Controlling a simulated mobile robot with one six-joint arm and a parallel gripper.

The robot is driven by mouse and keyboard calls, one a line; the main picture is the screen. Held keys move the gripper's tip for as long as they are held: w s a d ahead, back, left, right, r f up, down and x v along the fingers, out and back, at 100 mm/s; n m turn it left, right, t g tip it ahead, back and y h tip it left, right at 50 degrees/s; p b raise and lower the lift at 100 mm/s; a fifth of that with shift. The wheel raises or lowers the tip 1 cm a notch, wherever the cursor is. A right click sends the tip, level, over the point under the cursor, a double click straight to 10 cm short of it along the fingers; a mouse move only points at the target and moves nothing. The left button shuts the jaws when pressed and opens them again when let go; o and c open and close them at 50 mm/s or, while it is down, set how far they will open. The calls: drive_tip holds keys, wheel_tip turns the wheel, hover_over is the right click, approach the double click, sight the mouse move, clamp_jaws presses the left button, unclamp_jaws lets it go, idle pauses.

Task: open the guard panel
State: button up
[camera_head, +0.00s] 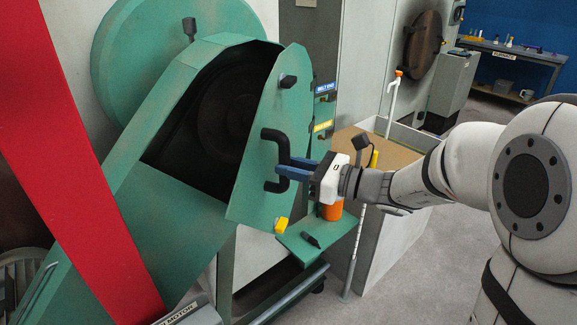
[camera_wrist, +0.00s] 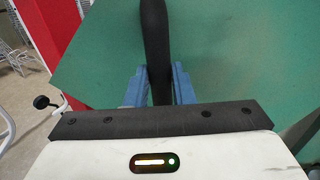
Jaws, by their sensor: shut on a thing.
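The guard panel (camera_head: 262,160) is a green metal plate on the green belt housing (camera_head: 165,205). It stands swung out from the housing, with a dark opening behind it. It fills much of the wrist view (camera_wrist: 225,50). A black bar handle (camera_head: 268,160) is fixed to its face. My gripper (camera_head: 285,168) has blue fingers shut on this handle. In the wrist view the handle (camera_wrist: 155,40) runs between the two fingertips (camera_wrist: 158,85).
A green shelf (camera_head: 335,240) below my gripper holds an orange container (camera_head: 331,210) and a small dark tool (camera_head: 311,240). A large bin (camera_head: 385,225) stands behind my wrist. A red beam (camera_head: 75,150) crosses the left side. Grey floor (camera_head: 440,270) is clear at right.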

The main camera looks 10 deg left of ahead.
drive_tip(key=d+p, duration=0.1)
drive_tip(key=d, duration=0.8)
drive_tip(key=shift+w+d, duration=0.2)
drive_tip(key=shift+d, duration=0.2)
drive_tip(key=shift+r, duration=0.1)
drive_tip(key=w+d+p, duration=0.2)
drive_tip(key=d, duration=0.7)
drive_tip(key=shift+w+d, duration=0.35)
drive_tip(key=shift+w, duration=0.05)
drive_tip(key=shift+d, duration=0.1)
